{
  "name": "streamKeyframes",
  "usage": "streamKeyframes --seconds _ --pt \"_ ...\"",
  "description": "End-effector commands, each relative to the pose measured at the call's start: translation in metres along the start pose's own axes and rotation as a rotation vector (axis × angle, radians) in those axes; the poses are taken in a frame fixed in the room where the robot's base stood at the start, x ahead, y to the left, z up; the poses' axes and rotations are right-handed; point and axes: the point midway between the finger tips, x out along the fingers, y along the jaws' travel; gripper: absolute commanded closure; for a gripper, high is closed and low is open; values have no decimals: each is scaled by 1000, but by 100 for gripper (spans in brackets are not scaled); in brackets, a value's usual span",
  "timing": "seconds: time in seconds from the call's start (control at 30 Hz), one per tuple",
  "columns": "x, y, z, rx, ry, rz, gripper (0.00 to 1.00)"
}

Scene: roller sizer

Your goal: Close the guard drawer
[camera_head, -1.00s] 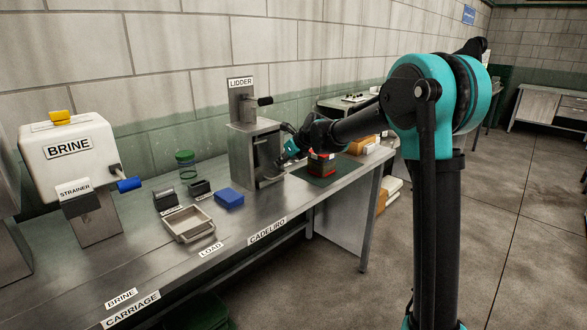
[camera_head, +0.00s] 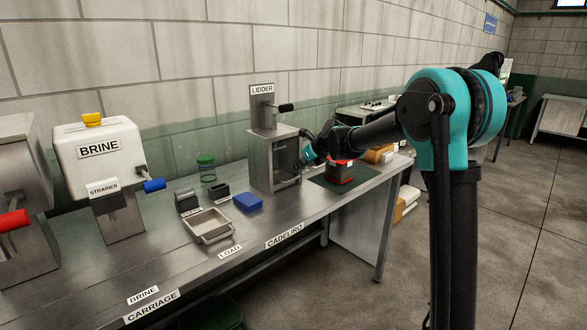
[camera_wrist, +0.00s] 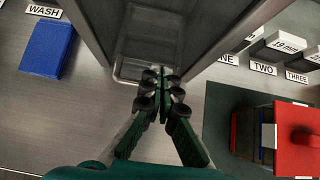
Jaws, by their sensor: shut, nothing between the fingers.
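The lidder (camera_head: 262,165) is a grey metal box on the bench with a black-handled upright on top. Its front opening faces right, towards my gripper. In the wrist view a pale, see-through tray-like part, which looks like the guard drawer (camera_wrist: 128,72), lies low in the opening between two grey walls (camera_wrist: 88,28). Its front edge shows just ahead of the fingers. My gripper (camera_wrist: 161,88) is shut and empty, with its fingertips at that edge. I cannot tell whether they touch it. In the head view the fingers are small and partly hidden at the opening.
A blue block (camera_head: 248,202) and a metal tray (camera_head: 208,225) lie left of the lidder. A red-and-black block (camera_head: 340,172) stands on a dark green mat right of it, close to my gripper. Labelled pale blocks (camera_wrist: 284,41) stand at upper right in the wrist view.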

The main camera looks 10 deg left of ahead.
Motion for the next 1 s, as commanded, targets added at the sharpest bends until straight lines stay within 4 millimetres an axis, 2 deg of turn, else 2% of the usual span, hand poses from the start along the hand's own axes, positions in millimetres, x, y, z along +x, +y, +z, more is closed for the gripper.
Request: streamKeyframes --seconds 0.07,0.4,0.63,0.73,0.87,1.0 --pt "-11 -10 -11 2 2 -3 100" --pt "-82 -8 -11 -1 4 0 100" --pt "-106 -8 -11 -2 5 0 100" --pt "-112 -7 -18 -37 12 -5 100" --pt "-124 -7 -54 -207 50 -25 100" --pt "-144 -3 -120 -527 131 -42 100"
